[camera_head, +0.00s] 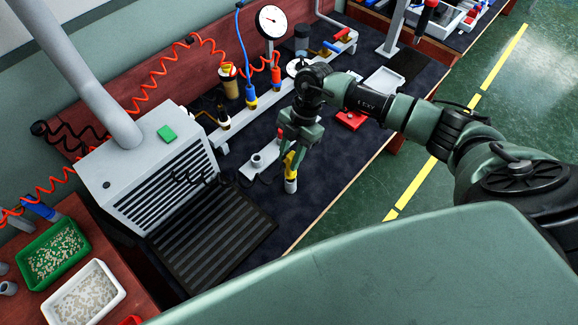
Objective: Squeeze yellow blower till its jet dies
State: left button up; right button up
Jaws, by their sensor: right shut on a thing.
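The yellow blower (289,163) is in the head view, near the middle of the dark bench top. It hangs tilted below my right gripper (291,151), which is shut on it. A grey cylindrical piece (291,185) is at the blower's lower end, and I cannot tell whether it touches the bench. The gripper's fingers partly hide the blower. No jet is visible. My left gripper is not in view.
A grey vented box (150,185) with a ribbed black mat (215,240) stands to the left. A grey fitting on a plate (259,163) lies close left of the blower. A red object (351,120) lies behind on the right. Dark bench top (325,165) is clear right of the blower.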

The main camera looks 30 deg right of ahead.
jog(key=shift+r+p, duration=2.35)
jog(key=shift+r, duration=0.6)
